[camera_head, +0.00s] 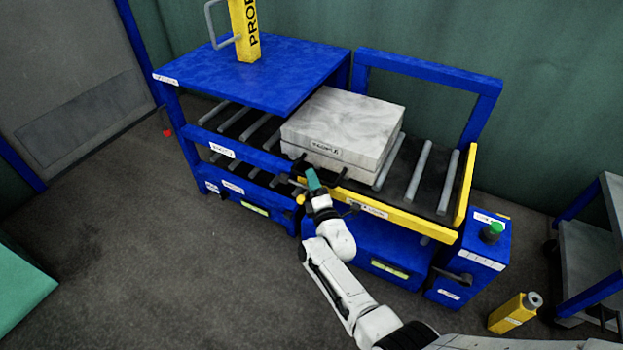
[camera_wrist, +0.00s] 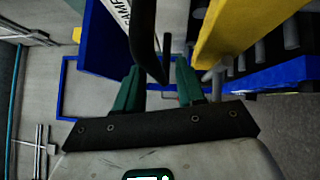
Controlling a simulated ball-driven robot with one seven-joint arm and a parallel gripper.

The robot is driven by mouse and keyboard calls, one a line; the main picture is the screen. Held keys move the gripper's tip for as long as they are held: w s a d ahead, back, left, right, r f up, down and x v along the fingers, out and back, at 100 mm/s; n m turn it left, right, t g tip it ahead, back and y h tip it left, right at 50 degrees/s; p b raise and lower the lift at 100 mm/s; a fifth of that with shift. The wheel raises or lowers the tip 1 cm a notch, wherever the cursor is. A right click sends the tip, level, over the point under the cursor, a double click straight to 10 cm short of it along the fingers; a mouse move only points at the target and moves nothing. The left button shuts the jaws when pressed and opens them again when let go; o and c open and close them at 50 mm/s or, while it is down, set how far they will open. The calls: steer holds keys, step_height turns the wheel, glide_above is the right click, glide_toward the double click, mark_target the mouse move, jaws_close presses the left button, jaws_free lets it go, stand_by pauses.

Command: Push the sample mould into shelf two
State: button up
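The sample mould (camera_head: 345,128) is a pale grey, marbled block with a label on its front. It rests on the roller bed (camera_head: 412,172), at the left end next to the blue shelf unit (camera_head: 205,145). Black handles (camera_head: 341,174) stick out from its front. My gripper (camera_head: 313,180) is at the mould's front, low, with teal fingers. In the wrist view the fingers (camera_wrist: 160,85) stand apart, and a curved black handle (camera_wrist: 145,40) reaches down between them. A gap shows beside the handle, so no firm hold is visible. The mould's labelled front (camera_wrist: 119,12) shows at the top.
A yellow rail (camera_head: 400,215) runs along the front of the roller bed. The shelf unit has roller shelves under its blue top, and labels along its edges. A yellow probe case (camera_head: 244,30) stands on top. A control box with a green button (camera_head: 492,231) is at right.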

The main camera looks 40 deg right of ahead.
steer(key=p+v, duration=0.4)
steer(key=v, duration=0.5)
steer(key=shift+s+a, duration=0.2)
steer(key=shift+s, duration=0.15)
